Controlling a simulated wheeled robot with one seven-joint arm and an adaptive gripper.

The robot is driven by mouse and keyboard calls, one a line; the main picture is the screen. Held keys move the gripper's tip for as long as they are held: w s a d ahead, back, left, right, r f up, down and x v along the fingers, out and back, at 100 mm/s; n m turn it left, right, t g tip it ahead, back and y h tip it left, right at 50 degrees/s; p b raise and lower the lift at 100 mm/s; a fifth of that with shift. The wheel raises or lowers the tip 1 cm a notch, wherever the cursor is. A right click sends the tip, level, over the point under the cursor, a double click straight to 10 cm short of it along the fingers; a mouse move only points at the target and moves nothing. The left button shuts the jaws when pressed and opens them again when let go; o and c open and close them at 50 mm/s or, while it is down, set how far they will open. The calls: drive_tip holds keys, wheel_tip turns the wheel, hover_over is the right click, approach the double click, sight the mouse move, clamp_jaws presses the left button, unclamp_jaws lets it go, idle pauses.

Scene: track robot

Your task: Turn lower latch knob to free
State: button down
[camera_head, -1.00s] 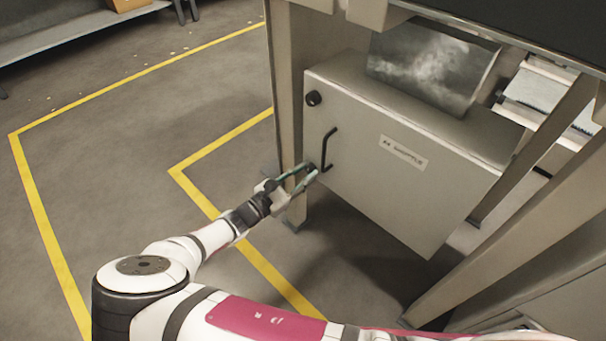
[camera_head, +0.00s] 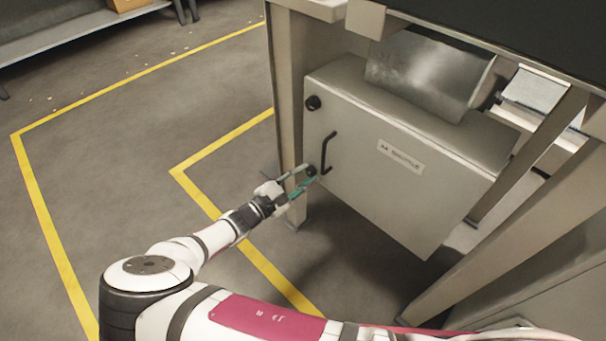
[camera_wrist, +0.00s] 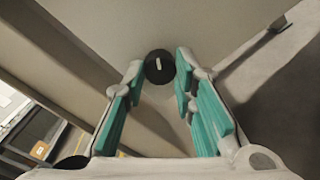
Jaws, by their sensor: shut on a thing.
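The lower latch knob (camera_head: 310,171) is a small black round knob low on the left edge of the grey cabinet door (camera_head: 365,185). In the wrist view the knob (camera_wrist: 158,67) shows a short white mark, nearly upright in the picture and slightly tilted. My gripper (camera_head: 307,176) has its teal-padded fingers on either side of the knob and is shut on it. In the wrist view the fingertips (camera_wrist: 160,70) flank the knob. The upper latch knob (camera_head: 313,102), also black, sits near the door's top left corner. The door looks closed.
A black bar handle (camera_head: 328,152) stands out from the door just right of the lower knob. A metal post (camera_head: 287,90) rises at the cabinet's left. A label (camera_head: 401,156) is on the door. Yellow-lined floor (camera_head: 120,150) at the left is clear.

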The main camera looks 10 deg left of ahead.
drive_tip(key=m+p, duration=0.1)
drive_tip(key=m, duration=1)
drive_tip(key=shift+y+p, duration=0.3)
drive_tip(key=shift+p, duration=0.1)
idle(0.3)
drive_tip(key=c, duration=1.3)
unclamp_jaws()
